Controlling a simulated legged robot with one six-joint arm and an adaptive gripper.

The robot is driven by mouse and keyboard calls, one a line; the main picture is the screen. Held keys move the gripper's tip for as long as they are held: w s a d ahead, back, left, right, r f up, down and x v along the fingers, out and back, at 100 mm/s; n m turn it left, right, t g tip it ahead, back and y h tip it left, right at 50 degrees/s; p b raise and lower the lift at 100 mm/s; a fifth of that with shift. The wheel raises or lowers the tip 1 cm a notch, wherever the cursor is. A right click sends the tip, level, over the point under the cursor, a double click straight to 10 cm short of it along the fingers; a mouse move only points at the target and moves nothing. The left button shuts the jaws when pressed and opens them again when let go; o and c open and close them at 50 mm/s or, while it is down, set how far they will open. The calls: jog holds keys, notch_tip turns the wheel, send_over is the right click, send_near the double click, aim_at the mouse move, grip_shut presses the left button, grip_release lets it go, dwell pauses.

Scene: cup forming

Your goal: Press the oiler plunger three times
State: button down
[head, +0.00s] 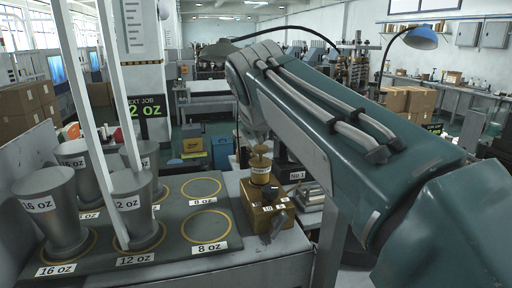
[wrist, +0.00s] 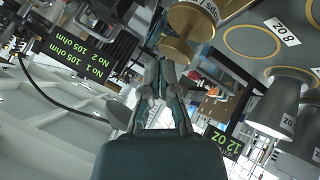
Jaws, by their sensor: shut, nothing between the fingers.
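The oiler is a brass-coloured block (head: 262,210) with a round plunger (head: 260,162) upright on top, at the right end of the bench in the head view. In the head view my arm reaches over from the right and the fingers are not clearly visible above the plunger.
A dark tray (head: 208,229) with yellow rings lies left of the oiler. Tall grey cups stand on its 16 oz (head: 57,211) and 12 oz (head: 133,203) spots; the two 8 oz rings are empty. White uprights rise at the left.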

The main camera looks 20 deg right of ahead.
aim_at(261, 148)
jog(key=shift+f, duration=1)
dwell(1.1)
jog(key=shift+r, duration=1.4)
jog(key=shift+r, duration=0.1)
jog(key=shift+r, duration=2.4)
notch_tip(261, 148, up, 4)
jog(key=shift+f, duration=0.15)
